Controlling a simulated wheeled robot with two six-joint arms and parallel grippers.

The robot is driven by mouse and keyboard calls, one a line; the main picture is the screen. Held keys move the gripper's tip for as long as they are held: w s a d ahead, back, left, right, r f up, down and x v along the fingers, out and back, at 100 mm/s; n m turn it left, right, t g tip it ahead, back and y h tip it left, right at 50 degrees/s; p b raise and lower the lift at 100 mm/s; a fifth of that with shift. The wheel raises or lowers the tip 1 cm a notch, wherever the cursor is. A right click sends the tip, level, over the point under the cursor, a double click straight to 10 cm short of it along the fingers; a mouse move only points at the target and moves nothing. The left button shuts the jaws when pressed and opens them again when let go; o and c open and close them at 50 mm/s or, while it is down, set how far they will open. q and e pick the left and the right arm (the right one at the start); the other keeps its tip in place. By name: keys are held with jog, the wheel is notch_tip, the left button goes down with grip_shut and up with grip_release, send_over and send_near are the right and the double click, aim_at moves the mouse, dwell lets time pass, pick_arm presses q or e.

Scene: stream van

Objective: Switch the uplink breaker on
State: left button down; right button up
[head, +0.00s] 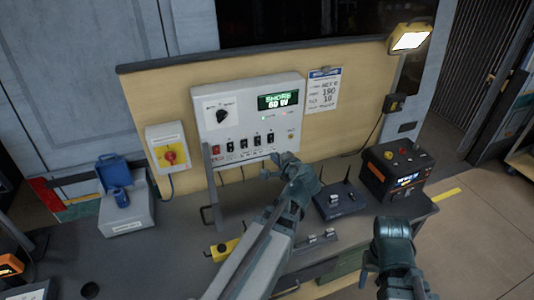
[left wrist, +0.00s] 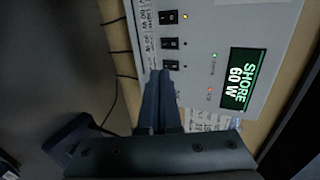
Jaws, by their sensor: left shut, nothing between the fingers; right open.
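The breaker panel (head: 245,100) is a pale box on the board with a knob, a green display reading "SHORE 60 W" and a row of small switches. Its labels are too small to tell which breaker is the uplink. My left gripper (head: 280,156) is shut and empty, its tips at the right end of the switch row. In the left wrist view the shut fingers (left wrist: 160,78) reach the lowest visible black switch (left wrist: 171,65), partly overlapping it; contact is unclear. The top visible switch (left wrist: 168,17) has a lit orange lamp beside it. My right gripper (head: 392,232) is open, low at right.
A red-knobbed yellow switch box (head: 168,149) is left of the panel. A black router (head: 340,199) and a dark power unit (head: 394,172) stand at right on the bench. A grey case (head: 127,213) is at left. A handle bar rises before the panel's left end.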

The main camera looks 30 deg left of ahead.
pick_arm(q)
jog(key=f, duration=0.1)
jog(key=b, duration=0.4)
send_near(258, 145)
notch_tip(258, 145, down, 3)
jog(key=w, duration=0.1)
jog(key=shift+w+a, duration=0.75)
jog(key=shift+a, duration=0.35)
jog(key=shift+w+a, duration=0.8)
jog(key=shift+a, duration=0.25)
pick_arm(e)
jog(key=shift+a+f, duration=0.2)
jog(key=shift+f, duration=0.65)
jog(key=shift+a+f, duration=0.15)
jog(key=shift+f, duration=0.75)
jog(key=shift+a+f, duration=0.2)
jog(key=shift+f, duration=0.65)
pick_arm(q)
jog(key=shift+b, duration=0.3)
jog(key=shift+w+a+f, duration=0.15)
jog(key=shift+r, duration=0.2)
